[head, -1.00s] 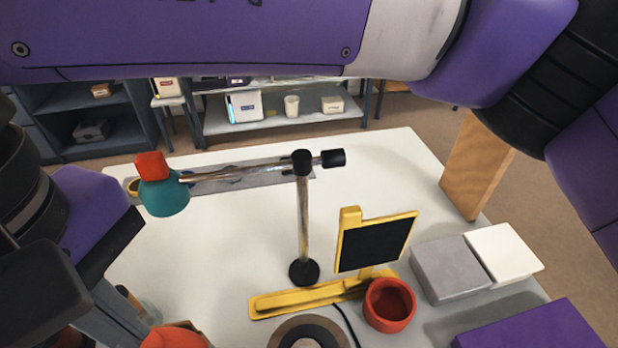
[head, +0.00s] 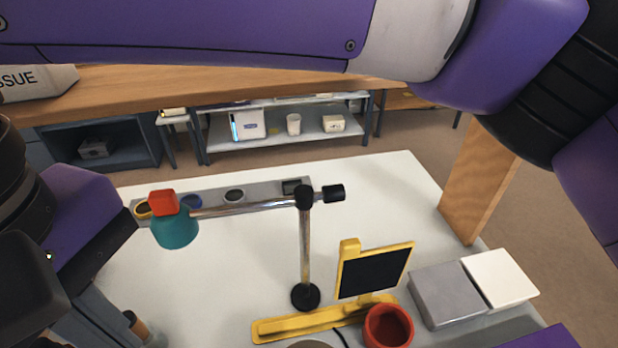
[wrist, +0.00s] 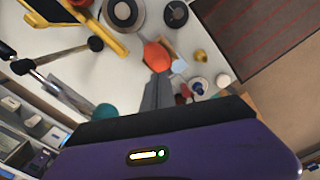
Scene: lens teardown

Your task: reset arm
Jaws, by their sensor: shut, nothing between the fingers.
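My gripper (wrist: 156,92) shows in the wrist view with its grey fingers together and nothing between them. An orange-red rounded object (wrist: 157,55) lies just beyond the fingertips in that view; I cannot tell the gap between them. In the head view my arm crosses the top, and my wrist hangs at the lower left above the white table (head: 250,255). The fingertips are cut off or hidden there. A lamp-like stand with a teal shade (head: 175,228) and red top reaches toward my wrist, apparently apart from it.
A yellow stand with a black panel (head: 374,271), a red cup (head: 388,326), a grey block (head: 447,293) and a white block (head: 499,278) stand at the right. A grey compartment strip (head: 262,191) lies along the back. A wooden post (head: 478,185) stands at the table's right edge.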

